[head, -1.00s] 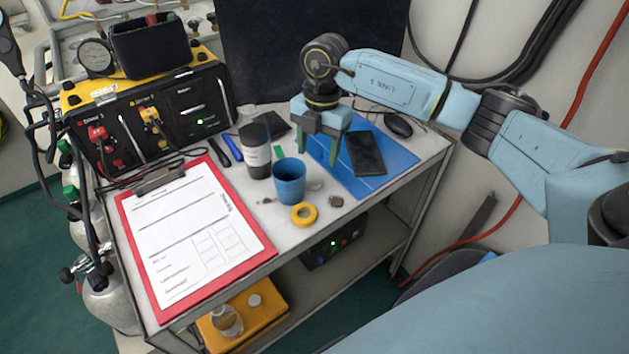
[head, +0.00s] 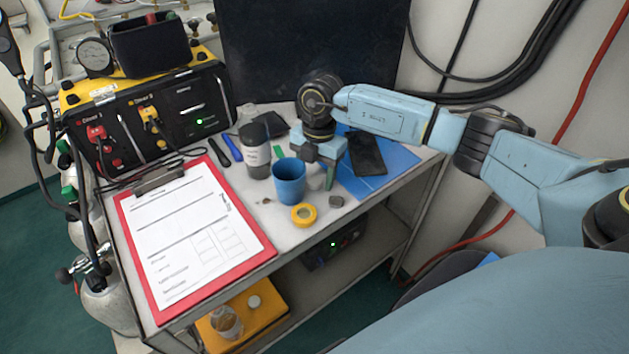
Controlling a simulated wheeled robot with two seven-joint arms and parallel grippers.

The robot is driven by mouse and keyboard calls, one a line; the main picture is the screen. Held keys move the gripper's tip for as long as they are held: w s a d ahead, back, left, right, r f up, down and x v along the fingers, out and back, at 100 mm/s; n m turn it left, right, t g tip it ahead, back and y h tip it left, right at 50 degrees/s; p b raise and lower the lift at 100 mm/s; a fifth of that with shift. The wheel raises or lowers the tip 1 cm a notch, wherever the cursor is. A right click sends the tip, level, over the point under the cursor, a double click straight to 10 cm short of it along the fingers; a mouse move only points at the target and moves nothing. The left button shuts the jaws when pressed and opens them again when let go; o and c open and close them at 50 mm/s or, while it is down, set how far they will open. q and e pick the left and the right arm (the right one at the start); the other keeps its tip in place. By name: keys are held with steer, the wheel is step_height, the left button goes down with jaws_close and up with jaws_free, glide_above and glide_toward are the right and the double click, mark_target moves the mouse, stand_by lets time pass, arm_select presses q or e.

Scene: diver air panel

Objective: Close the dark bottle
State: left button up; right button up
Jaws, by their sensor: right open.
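The dark bottle (head: 257,160) stands upright on the trolley top, with a pale label band around it. Its top looks dark, and I cannot tell whether a cap is on it. A small greyish disc-like piece (head: 316,182) lies right of the blue cup; I cannot tell whether it is a cap. My right gripper (head: 316,172) is open and points down just above this piece, behind and right of the cup. It is apart from the bottle, to its right. Its near finger partly hides the area below. My left gripper is not in view.
The blue cup (head: 289,182) stands between bottle and gripper. A yellow tape roll (head: 304,215) and a small dark lump (head: 336,201) lie in front. A red clipboard (head: 266,252) fills the left side. A dark phone (head: 367,153) lies on a blue mat (head: 396,157).

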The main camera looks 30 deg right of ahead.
mark_target(315, 179)
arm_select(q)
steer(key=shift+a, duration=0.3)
arm_select(e)
steer(key=c, duration=1)
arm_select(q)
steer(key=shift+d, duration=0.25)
arm_select(e)
steer(key=shift+c, duration=0.2)
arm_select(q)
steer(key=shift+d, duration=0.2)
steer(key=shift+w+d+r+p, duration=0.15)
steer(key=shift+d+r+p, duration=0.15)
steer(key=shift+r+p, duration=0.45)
arm_select(e)
step_height(315, 179, up, 18)
